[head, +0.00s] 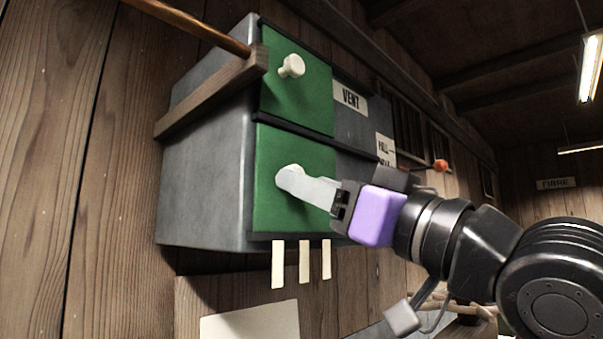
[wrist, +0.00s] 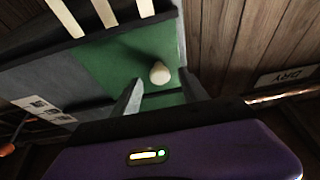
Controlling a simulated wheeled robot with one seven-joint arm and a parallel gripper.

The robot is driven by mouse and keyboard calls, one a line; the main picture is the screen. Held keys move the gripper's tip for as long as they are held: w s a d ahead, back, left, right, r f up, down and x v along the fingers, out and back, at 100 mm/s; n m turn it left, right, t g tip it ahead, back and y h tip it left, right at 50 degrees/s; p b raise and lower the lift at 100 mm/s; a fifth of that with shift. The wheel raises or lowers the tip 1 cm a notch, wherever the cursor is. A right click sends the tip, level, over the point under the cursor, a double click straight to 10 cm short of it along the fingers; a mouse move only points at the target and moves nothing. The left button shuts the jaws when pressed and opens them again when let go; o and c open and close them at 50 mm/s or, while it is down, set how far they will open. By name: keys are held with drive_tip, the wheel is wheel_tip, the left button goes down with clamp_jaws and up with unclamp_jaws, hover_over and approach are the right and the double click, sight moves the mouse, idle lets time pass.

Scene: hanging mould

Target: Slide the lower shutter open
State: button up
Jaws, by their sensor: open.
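The lower shutter (head: 272,152) is a green panel on the front of a grey box, also filling the middle of the wrist view (wrist: 108,62). My gripper (head: 291,181) reaches in from the right at the knob. In the wrist view its fingers (wrist: 162,88) are apart, one on each side of the knob's line, with the knob near their tips. I cannot tell whether either finger touches it.
The upper green shutter (head: 280,100) has its own cream knob (head: 291,66), above my gripper. A wooden ledge (head: 210,92) and a rod (head: 190,20) jut at the upper left. Three cream strips (head: 304,262) hang below the box. A VENT label (head: 350,99) sits at the right.

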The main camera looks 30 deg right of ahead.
drive_tip(key=shift+x, duration=1.35)
drive_tip(key=shift+d, duration=0.1)
clamp_jaws()
idle(0.3)
